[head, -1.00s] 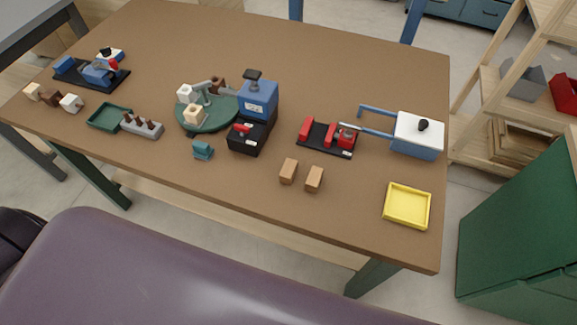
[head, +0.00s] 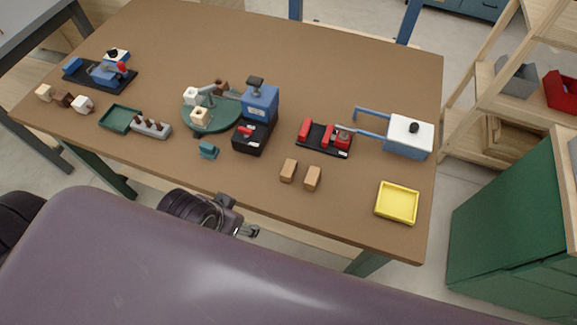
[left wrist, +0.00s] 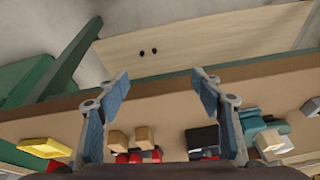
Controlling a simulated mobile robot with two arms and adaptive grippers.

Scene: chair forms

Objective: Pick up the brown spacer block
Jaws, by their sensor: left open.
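A dark brown block (head: 65,100) sits between a cream block (head: 44,92) and a white block (head: 83,104) at the table's far left. Another dark brown piece (head: 221,86) is on the green turntable (head: 222,121). Two lighter brown blocks (head: 288,170) (head: 312,178) stand side by side near the front edge. They also show in the left wrist view (left wrist: 117,140) (left wrist: 144,137). My left gripper (head: 248,231) is in front of the table edge, apart from all blocks. In the left wrist view it is open and empty (left wrist: 162,95). My right gripper is out of view.
A yellow tray (head: 397,204) lies at the front right. A blue press (head: 260,103) and a small teal block (head: 208,149) stand left of the lighter blocks. A red clamp fixture (head: 324,138) is behind them. The table between these blocks and the front edge is clear.

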